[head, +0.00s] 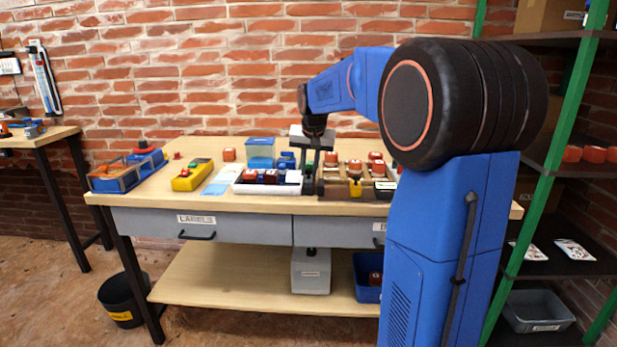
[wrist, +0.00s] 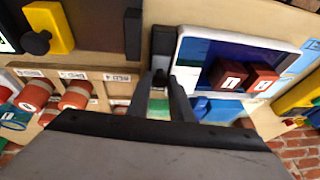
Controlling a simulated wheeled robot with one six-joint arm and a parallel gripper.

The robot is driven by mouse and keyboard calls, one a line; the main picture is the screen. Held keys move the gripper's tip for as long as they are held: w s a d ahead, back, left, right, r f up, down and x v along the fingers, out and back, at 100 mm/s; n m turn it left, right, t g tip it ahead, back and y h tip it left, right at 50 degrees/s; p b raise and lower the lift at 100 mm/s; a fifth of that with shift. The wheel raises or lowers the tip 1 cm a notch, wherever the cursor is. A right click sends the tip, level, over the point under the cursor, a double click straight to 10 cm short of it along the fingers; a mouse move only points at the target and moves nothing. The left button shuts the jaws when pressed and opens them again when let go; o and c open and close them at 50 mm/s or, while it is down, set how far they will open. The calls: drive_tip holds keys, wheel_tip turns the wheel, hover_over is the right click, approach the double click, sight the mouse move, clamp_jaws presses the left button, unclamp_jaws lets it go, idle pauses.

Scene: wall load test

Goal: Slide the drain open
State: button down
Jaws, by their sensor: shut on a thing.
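My gripper (head: 311,160) points down over the middle of the workbench, between a white tray and a wooden rack. In the wrist view my gripper (wrist: 160,84) has its fingers close together on a small dark knob (wrist: 158,77). The knob is at the end of a dark upright slide piece (wrist: 163,44), beside the white tray. Its lower part is hidden by the fingers. No label marks it as the drain, and I cannot tell how far it is slid.
A yellow bracket with a black knob (wrist: 38,42) stands beyond. A yellow box (head: 193,176) and blue bins (head: 115,180) are on the bench's left.

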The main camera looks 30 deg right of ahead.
sight(307, 181)
drive_tip(key=shift+s+a, duration=0.2)
drive_tip(key=shift+s+a+r, duration=0.1)
drive_tip(key=shift+s+a, duration=0.3)
drive_tip(key=shift+s, duration=0.2)
drive_tip(key=shift+s+a, duration=0.2)
drive_tip(key=shift+s, duration=0.05)
drive_tip(key=shift+s+a, duration=0.15)
drive_tip(key=shift+s, duration=0.15)
drive_tip(key=c, duration=1.6)
unclamp_jaws()
drive_tip(key=shift+c, duration=0.2)
